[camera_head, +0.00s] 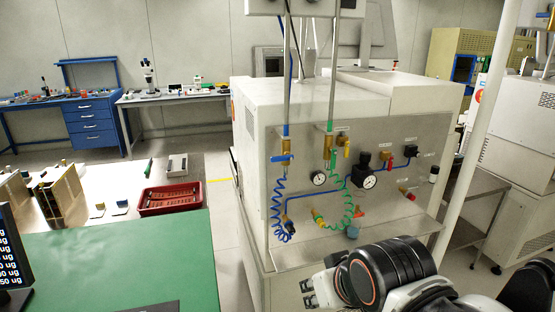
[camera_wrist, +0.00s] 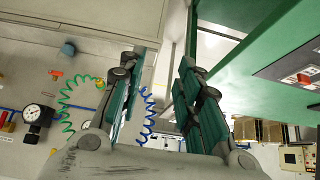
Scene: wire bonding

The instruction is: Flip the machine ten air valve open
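A grey panel (camera_head: 300,225) on the front of a white machine (camera_head: 300,105) carries several valves. A valve with a blue handle (camera_head: 281,158) sits at the upper left, above a blue coiled hose (camera_head: 280,210). A brass valve with a green handle (camera_head: 328,152) sits to its right, near a yellow lever (camera_head: 347,148), above a green coiled hose (camera_head: 350,200). I cannot tell which one is machine ten's air valve. My gripper (camera_head: 308,291) is low in front of the panel, apart from the valves. In the wrist view my gripper (camera_wrist: 158,70) has its fingers apart with nothing between them.
Gauges (camera_head: 369,181), a red-handled fitting (camera_head: 388,164) and an orange knob (camera_head: 360,214) crowd the panel. A white pole (camera_head: 483,110) stands at the right. A green-topped table (camera_head: 120,262) with a red tray (camera_head: 170,198) behind it is at the left. Floor shows between table and machine.

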